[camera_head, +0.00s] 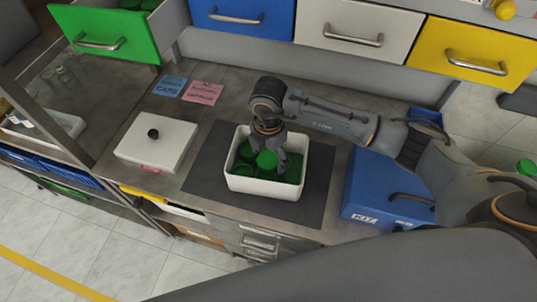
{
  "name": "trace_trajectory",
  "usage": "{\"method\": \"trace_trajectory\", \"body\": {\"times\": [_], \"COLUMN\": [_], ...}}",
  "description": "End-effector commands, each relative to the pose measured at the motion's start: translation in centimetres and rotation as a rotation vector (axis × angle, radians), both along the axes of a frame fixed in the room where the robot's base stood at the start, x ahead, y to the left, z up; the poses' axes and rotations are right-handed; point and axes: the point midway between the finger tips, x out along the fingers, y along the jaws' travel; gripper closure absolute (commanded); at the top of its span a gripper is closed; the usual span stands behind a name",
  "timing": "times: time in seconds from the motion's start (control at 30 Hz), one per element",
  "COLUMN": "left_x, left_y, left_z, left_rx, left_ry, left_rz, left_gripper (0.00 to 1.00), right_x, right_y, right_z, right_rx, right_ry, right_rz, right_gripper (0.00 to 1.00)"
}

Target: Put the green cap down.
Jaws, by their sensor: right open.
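A white open box (265,188) stands on a dark mat on the counter. It holds several green caps (290,176). My right gripper (267,152) points down into the box, its fingers open. One lighter green cap (266,160) shows right at the fingertips, on or just above the other caps; whether it touches the fingers I cannot tell. My left gripper is not in view.
A white lidded box (155,143) with a black knob stands left of the dark mat (212,171). A blue case (372,190) stands at the right. The green drawer (110,36) is open above; blue, white and yellow drawers line the back.

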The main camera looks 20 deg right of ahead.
Motion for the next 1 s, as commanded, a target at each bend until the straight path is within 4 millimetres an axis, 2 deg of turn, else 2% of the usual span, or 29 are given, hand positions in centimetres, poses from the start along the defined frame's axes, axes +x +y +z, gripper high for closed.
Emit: {"method": "trace_trajectory", "body": {"times": [0.17,0.4,0.6,0.77,1.0], "left_x": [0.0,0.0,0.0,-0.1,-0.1], "left_y": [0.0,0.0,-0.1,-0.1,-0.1], "left_z": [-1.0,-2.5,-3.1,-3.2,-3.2], "left_rx": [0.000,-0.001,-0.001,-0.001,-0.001], "left_ry": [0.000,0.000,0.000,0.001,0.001], "left_rz": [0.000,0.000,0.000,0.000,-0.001], "left_gripper": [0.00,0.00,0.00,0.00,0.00], "right_x": [0.2,0.1,0.1,0.0,0.0], "right_y": [0.0,0.1,0.0,0.0,0.0], "right_z": [2.4,7.7,11.0,12.0,12.1], "right_rx": [0.002,0.003,0.001,0.000,0.000], "right_ry": [-0.007,-0.008,-0.005,-0.002,-0.001], "right_rz": [0.001,0.001,0.000,0.000,0.000], "right_gripper": [0.23,0.23,0.23,0.23,0.23]}}
